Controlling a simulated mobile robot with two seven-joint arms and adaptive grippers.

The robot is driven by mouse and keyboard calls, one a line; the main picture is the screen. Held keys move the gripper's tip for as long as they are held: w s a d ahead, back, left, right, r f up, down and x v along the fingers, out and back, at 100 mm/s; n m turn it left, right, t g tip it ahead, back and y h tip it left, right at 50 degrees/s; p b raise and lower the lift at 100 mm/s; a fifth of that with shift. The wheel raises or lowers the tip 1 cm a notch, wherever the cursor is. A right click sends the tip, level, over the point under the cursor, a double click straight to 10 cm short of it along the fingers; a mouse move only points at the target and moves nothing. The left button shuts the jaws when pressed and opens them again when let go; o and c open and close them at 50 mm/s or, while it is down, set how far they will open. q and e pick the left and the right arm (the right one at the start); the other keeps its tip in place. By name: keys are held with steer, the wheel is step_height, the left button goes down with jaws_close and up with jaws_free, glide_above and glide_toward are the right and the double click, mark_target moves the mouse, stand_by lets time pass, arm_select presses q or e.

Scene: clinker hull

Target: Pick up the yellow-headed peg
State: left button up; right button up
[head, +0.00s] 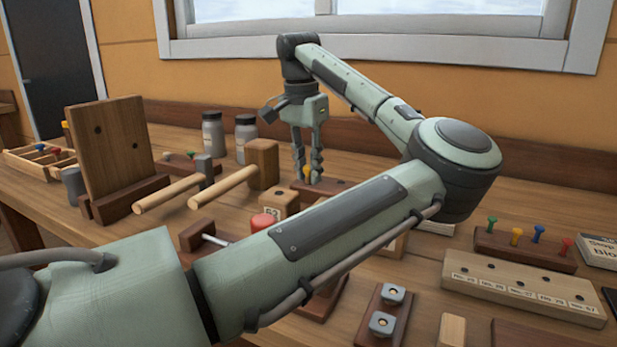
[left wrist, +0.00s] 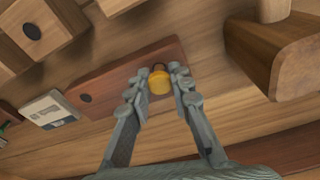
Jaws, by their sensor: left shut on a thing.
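The yellow-headed peg (left wrist: 159,84) is between the fingertips of my left gripper (left wrist: 160,86), which is shut on it. The peg's shank is hidden under its head, and a dark hole edge shows just beside the head. Below it is a dark reddish wooden strip (left wrist: 108,84) with another hole. In the head view my left gripper (head: 309,170) points down at this strip (head: 334,188), and a bit of the yellow head (head: 306,172) shows by the fingertips. I cannot tell whether the peg is still seated. My right gripper is not in view.
A mallet-like wooden block (head: 263,162) and an upright board (head: 110,147) stand left of the gripper, with two grey jars (head: 212,132) behind. A rack (head: 525,249) at right holds several coloured pegs, one yellow, behind a labelled pale block (head: 524,287). My arm hides the middle bench.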

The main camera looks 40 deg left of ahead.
mark_target(308, 167)
arm_select(q)
steer(key=shift+r, duration=0.1)
step_height(308, 167, up, 10)
steer(key=shift+f, duration=0.15)
stand_by(0.4)
